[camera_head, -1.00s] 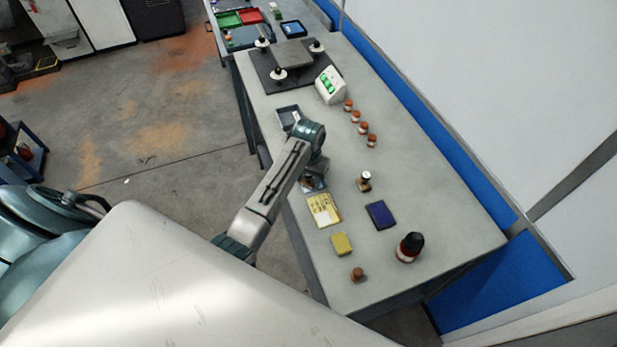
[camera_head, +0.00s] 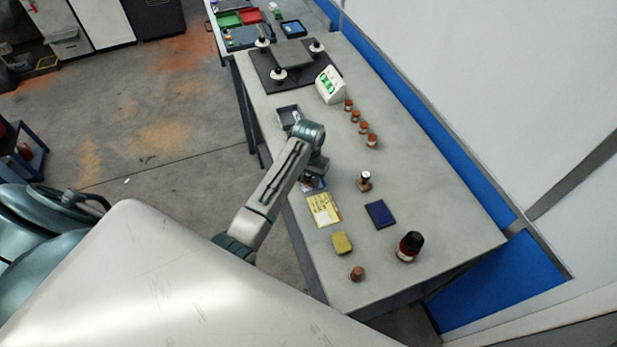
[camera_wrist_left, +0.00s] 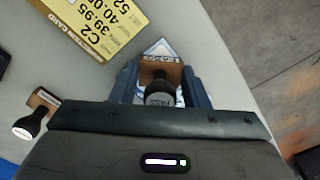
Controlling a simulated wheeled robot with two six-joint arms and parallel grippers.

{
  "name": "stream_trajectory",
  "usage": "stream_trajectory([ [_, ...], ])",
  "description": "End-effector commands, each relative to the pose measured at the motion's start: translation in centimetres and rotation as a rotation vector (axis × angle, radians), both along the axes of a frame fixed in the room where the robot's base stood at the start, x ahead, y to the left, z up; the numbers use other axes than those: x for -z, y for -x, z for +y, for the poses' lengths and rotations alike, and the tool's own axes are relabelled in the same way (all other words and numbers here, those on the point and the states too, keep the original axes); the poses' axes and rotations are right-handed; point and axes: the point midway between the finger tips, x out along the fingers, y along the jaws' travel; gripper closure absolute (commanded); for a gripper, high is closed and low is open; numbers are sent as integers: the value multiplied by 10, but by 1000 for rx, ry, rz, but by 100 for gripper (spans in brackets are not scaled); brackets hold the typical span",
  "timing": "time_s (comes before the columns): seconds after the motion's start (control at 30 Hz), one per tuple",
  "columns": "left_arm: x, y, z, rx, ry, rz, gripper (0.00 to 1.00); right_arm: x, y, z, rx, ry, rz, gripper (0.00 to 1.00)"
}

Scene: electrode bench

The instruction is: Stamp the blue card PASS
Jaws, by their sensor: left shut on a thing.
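My left gripper (camera_wrist_left: 160,84) is shut on a stamp (camera_wrist_left: 160,95) with a brown block and a dark round knob marked with small lettering, seen from above in the left wrist view. Beyond the stamp lies a white and blue card (camera_wrist_left: 160,46), partly hidden by the stamp and fingers; dark lettering shows beside the block. I cannot tell whether the stamp touches the card. In the head view the left gripper (camera_head: 314,172) is over the bench's near edge, with a bit of the blue card (camera_head: 318,185) below it. My right gripper is not in view.
A yellow card (camera_head: 323,208) lies just beside the blue card.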

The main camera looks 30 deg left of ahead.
Motion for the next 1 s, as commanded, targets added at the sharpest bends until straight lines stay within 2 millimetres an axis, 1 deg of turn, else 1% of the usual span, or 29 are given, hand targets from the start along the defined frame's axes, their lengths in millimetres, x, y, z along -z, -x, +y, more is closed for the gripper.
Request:
stream_trajectory([
  [0.3, 2, 1, 0, 0, 1, 4, 73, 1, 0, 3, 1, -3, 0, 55],
  [0.43, -2, 1, 0, 0, 1, 4, 73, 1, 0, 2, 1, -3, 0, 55],
  [1.0, -48, 0, 0, 0, 0, 0, 73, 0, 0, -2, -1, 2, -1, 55],
])
